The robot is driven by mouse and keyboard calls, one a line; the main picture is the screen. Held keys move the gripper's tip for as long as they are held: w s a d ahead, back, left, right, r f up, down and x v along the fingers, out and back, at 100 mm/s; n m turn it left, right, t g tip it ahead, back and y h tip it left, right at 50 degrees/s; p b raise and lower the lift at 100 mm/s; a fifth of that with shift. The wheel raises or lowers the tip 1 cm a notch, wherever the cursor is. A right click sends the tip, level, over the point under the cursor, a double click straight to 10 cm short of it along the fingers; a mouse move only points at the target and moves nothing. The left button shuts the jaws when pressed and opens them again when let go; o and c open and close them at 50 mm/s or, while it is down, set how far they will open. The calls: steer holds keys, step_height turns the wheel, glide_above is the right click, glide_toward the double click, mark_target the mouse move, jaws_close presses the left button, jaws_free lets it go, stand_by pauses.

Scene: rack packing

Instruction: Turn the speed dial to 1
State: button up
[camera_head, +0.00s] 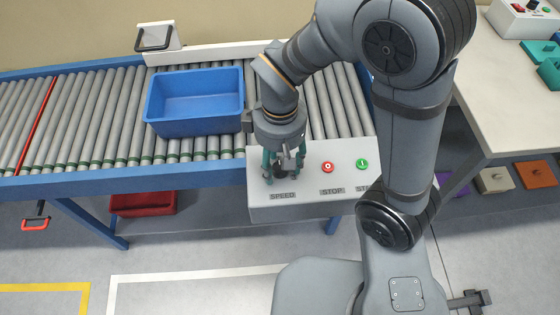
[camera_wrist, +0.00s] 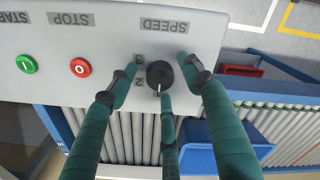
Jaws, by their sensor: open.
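The black round speed dial (camera_wrist: 160,75) sits on the white control panel (camera_wrist: 110,45) by the "SPEED" label (camera_wrist: 164,26), which appears upside down in the wrist view. Its pale pointer mark faces down in that picture. Two numerals, seemingly 2 and 3, show left of the dial; no 1 is legible. My gripper (camera_wrist: 159,68) is open, its green fingers spread around the dial on several sides. I cannot tell whether any finger touches it. In the head view my gripper (camera_head: 284,164) is over the panel's left part, and the dial (camera_head: 280,173) is partly hidden.
A red STOP button (camera_head: 327,167) and a green START button (camera_head: 362,164) are to the right on the panel. A blue crate (camera_head: 195,127) stands on the roller conveyor (camera_head: 95,110) behind. A white table (camera_head: 510,105) is at right.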

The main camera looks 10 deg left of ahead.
mark_target(280, 167)
steer(key=shift+r, duration=0.1)
step_height(280, 167, up, 12)
stand_by(0.5)
step_height(280, 167, down, 12)
steer(key=shift+f, duration=0.1)
stand_by(0.7)
